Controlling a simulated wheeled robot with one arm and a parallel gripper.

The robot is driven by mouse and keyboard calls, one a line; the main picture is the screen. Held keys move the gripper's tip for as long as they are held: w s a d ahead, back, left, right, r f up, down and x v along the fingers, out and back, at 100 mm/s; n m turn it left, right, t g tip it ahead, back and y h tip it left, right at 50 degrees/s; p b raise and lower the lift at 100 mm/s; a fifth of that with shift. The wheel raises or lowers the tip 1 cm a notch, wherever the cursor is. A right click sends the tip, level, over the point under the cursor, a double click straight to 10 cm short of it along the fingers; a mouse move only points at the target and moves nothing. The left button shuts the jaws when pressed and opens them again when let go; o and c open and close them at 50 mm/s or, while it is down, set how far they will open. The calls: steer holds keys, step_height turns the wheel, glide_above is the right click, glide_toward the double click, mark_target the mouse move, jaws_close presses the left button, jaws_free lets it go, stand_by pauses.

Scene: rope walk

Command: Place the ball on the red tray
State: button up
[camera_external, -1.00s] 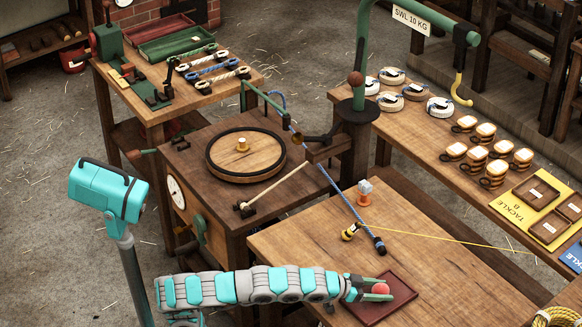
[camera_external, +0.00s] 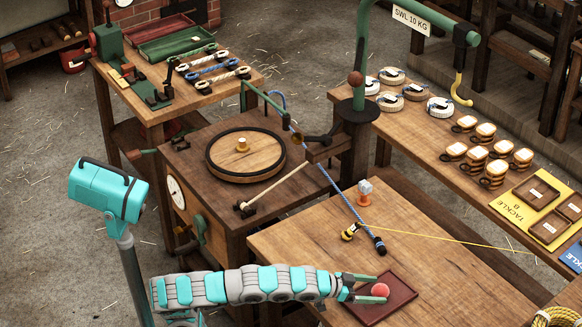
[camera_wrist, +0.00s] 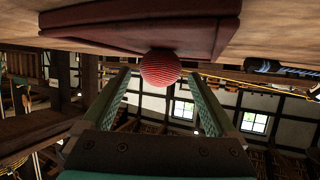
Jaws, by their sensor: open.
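The ball (camera_external: 380,290) is red and rests on the red tray (camera_external: 399,307), near the tray's middle. My gripper (camera_external: 376,285) is open at the tray's left side, with its fingertips close to the ball. In the wrist view the ball (camera_wrist: 160,68) shows ribbed, beyond the tips of my open gripper (camera_wrist: 162,85), with nothing between the fingers. The tray (camera_wrist: 90,24) shows there upside down above the ball. Whether a fingertip still touches the ball I cannot tell.
A blue rope end (camera_external: 379,245), a yellow-and-black clip (camera_external: 350,232) with a taut yellow line, and a small grey block on an orange base (camera_external: 364,192) are on the table behind the tray. The wooden table (camera_external: 450,285) is clear right of the tray.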

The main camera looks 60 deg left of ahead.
steer(key=v, duration=0.9)
steer(key=shift+s, duration=0.1)
